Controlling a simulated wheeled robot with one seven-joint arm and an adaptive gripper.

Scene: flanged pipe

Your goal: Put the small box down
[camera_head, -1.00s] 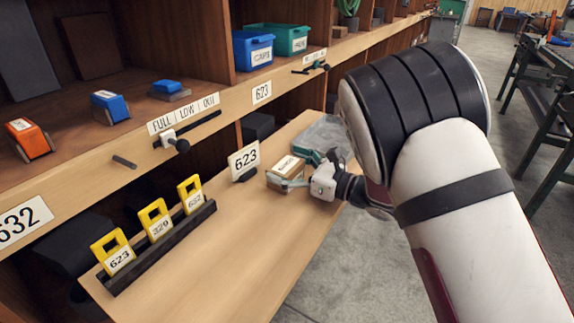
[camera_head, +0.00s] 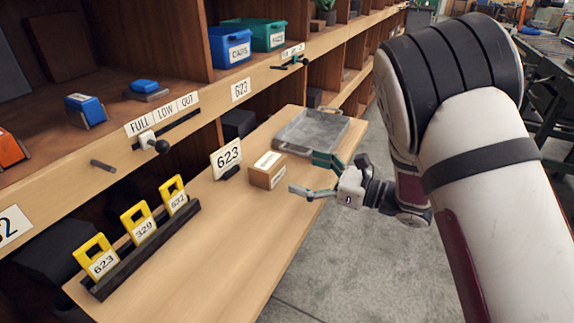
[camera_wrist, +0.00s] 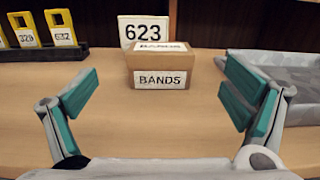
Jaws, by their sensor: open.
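The small box (camera_head: 267,170) is brown cardboard and sits upright on the wooden work surface (camera_head: 235,235), just in front of the white 623 sign (camera_head: 227,157). In the wrist view the box (camera_wrist: 160,66) shows a BANDS label on its front and stands beyond my fingertips, centred between them. My gripper (camera_head: 308,176) is open and empty, to the right of the box and apart from it. In the wrist view its teal-padded fingers (camera_wrist: 160,95) are spread wide with bare surface between them.
A grey tray (camera_head: 345,123) lies right behind the box. A black rack (camera_head: 150,250) with yellow number tags stands at the left of the surface. A shelf edge with a slider (camera_head: 150,143) and blue (camera_head: 230,47) and teal bins runs behind. The front of the surface is clear.

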